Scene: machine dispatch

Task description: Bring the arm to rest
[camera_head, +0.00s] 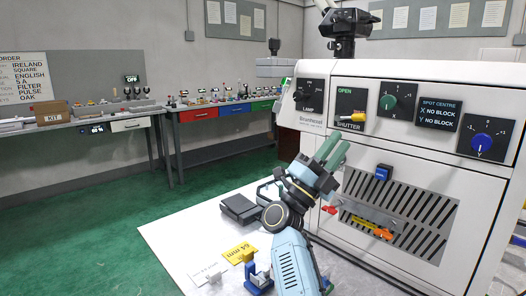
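My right arm rises from the bottom middle, and its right gripper (335,149) is raised in front of the left part of the white machine (314,138). The two green fingers point up and to the right, side by side. I cannot tell whether there is a gap between them, and no object shows in them. The fingers are below the shutter panel (350,103) with its yellow lever (352,118). Whether they touch the machine front is unclear. My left gripper is not in view.
A white table (180,236) holds a dark case (239,209), a yellow "64 mm" card (240,253) and a blue fixture (258,279). Green floor is clear at left; workbenches line the wall.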

